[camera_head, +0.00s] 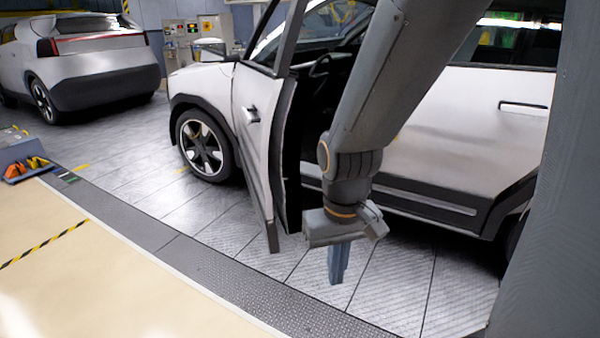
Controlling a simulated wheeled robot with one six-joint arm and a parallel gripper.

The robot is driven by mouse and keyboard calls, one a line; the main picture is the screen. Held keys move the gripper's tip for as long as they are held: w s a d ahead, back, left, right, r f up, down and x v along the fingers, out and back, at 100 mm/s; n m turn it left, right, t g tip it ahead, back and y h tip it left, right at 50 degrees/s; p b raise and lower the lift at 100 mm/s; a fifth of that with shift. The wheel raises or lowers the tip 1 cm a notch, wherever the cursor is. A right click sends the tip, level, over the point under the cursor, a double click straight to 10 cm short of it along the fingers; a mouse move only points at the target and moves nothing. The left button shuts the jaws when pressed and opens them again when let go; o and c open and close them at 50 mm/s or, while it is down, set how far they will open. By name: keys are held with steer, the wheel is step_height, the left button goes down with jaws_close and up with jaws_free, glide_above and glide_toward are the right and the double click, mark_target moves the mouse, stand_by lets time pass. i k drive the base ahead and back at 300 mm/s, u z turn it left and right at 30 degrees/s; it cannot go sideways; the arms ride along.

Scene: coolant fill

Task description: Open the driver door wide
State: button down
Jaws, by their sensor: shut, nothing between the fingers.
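The driver door (262,130) of the white car stands partly open, swung out toward me, with its edge facing the camera. Its outer handle (251,115) shows on the panel at the left. Through the gap I see the dark cabin with the steering wheel (320,66). My gripper (338,279) hangs pointing down, to the right of the door's free edge, in front of the door opening and apart from the door. Its fingers are together and hold nothing. My arm hides part of the opening and the pillar behind it.
A second silver car (80,60) is parked at the back left. Control boxes (190,40) stand by the back wall. The tiled floor (215,225) left of the door is clear.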

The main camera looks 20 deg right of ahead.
mark_target(269, 149)
steer(key=u, duration=0.25)
steer(key=k, duration=0.25)
steer(key=z, duration=1.5)
steer(key=i, duration=1.1)
steer(key=u, duration=0.6)
steer(key=i, duration=0.35)
steer(key=u, duration=0.4)
